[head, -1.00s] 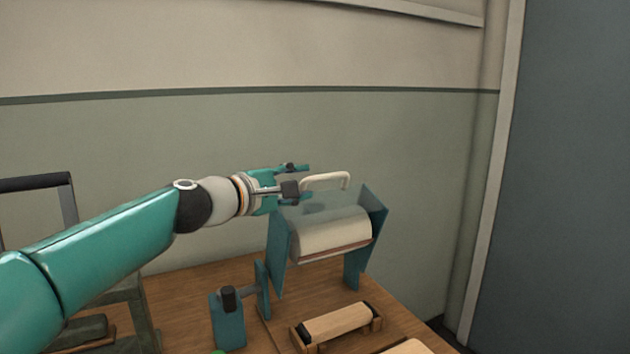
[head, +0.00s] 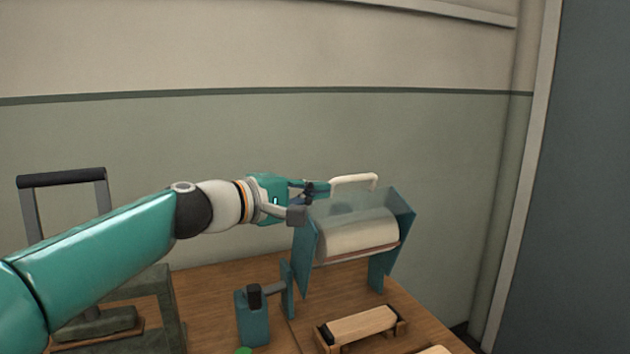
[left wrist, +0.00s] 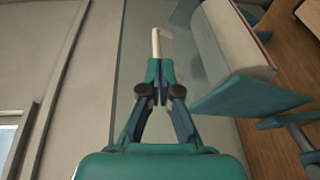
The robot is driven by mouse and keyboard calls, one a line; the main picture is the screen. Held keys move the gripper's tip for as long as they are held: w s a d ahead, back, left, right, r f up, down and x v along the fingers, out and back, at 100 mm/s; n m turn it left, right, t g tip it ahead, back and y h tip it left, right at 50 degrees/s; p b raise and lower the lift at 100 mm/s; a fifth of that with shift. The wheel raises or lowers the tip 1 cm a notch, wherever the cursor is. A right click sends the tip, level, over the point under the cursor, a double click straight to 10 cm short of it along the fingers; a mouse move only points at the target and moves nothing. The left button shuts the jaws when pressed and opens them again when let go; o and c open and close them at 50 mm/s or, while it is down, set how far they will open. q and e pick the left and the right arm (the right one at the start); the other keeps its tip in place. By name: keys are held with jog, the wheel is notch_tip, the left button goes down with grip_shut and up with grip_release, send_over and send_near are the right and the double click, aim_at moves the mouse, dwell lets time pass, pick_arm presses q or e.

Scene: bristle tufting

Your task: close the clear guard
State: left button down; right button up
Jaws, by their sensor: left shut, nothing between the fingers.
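The clear guard (head: 345,204) is a see-through panel between two teal side plates on the machine. A cream bar handle (head: 355,180) stands at its upper edge. In the head view my left gripper (head: 318,190) is at the left end of the handle, shut and empty. In the left wrist view its fingertips (left wrist: 160,66) are together just below the near end of the handle (left wrist: 155,42); I cannot tell whether they touch. A cream roller (head: 358,238) lies beneath the guard and shows through it. My right gripper is not in view.
A wooden block in a holder (head: 362,326) lies on the wooden table (head: 215,290) in front of the machine. A teal bracket with a black knob (head: 253,318) stands left of it. A grey frame with a black bar (head: 62,177) is at far left. A wall is behind.

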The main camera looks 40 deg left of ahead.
pick_arm(q)
jog(key=s+d+r+m+g+h+p, duration=0.1)
jog(key=d+m+h+p, duration=0.35)
jog(key=m, duration=0.75)
jog(key=s+a+f+n+t+p, duration=0.2)
jog(key=a+p, duration=0.3)
jog(key=a, duration=0.8)
jog(key=shift+y, duration=0.25)
jog(key=p+x, duration=0.2)
jog(key=x, duration=0.6)
jog(key=shift+w+r+p, duration=0.15)
jog(key=shift+w+p, duration=0.1)
jog(key=shift+p, duration=0.15)
jog(key=shift+x, duration=0.8)
